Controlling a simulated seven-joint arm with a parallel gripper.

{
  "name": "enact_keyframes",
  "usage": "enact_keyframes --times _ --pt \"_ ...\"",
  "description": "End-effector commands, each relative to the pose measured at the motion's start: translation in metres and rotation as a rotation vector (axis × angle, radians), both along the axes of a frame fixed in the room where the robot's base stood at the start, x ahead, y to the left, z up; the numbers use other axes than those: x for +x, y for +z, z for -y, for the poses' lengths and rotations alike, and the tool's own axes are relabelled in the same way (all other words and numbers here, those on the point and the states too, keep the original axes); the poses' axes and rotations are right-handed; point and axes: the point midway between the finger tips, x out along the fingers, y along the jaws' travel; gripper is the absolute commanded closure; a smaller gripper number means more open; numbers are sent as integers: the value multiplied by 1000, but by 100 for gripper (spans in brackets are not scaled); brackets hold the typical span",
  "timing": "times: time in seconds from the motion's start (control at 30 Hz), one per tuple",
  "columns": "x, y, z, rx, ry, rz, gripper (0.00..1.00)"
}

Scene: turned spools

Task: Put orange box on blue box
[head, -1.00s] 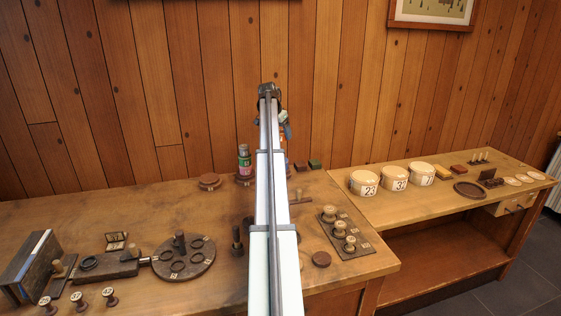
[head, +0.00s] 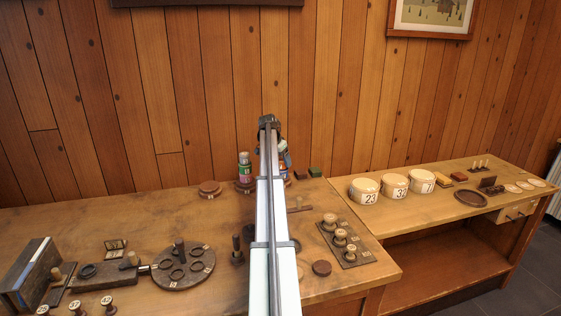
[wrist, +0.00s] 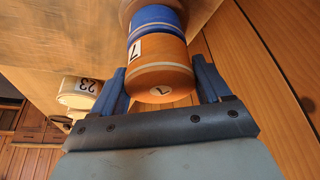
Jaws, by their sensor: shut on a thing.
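The orange box (wrist: 162,75) is a round drum with a tan ring and white "7" labels on its side and lid. My gripper (wrist: 163,88) is shut on it, with one blue finger on each side. The blue box (wrist: 157,20), also round, lies directly beyond the orange box in line with it, above a brown round base (wrist: 138,4). The two boxes look very close; I cannot tell whether they touch. In the head view my gripper is mostly hidden behind my arm.
A can with pink and green bands (head: 244,170) stands just left of my arm. Cream drums numbered 23 (head: 364,191) and 32 (head: 394,186) stand on the right bench.

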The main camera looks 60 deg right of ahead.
Motion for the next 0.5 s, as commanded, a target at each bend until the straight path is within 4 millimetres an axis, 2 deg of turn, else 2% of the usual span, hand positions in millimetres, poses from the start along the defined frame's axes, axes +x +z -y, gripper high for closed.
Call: enact_keyframes --times 0.4,0.43,0.5 --pt "0 -6 0 0 0 0 54" --pt "0 -6 0 0 0 0 22" --pt "0 -6 0 0 0 0 16"
